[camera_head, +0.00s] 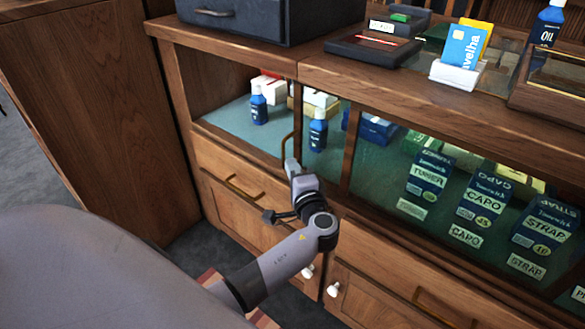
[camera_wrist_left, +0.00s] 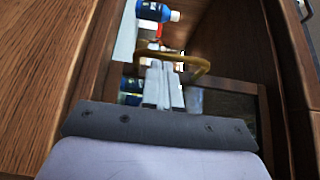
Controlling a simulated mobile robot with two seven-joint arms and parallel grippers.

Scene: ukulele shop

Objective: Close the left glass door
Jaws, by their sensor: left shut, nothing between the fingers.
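The left glass door (camera_head: 299,118) is a wood-framed pane in the display cabinet. It appears to stand toward the right, with the left part of the compartment uncovered. A curved brass handle (camera_head: 284,143) is at its left edge; the handle also shows in the left wrist view (camera_wrist_left: 203,67). My left gripper (camera_head: 292,165) is shut and empty, its fingertips right at the handle. In the left wrist view, the closed fingers (camera_wrist_left: 163,72) reach to the handle's bow; I cannot tell whether they touch it. My right gripper is not in view.
Blue bottles (camera_head: 259,106) and small boxes (camera_head: 321,98) stand inside. Wooden drawers (camera_head: 236,185) with brass pulls lie below. A dark case (camera_head: 265,20) and a card holder (camera_head: 458,73) sit on top. A wooden cabinet side (camera_head: 105,110) stands at the left.

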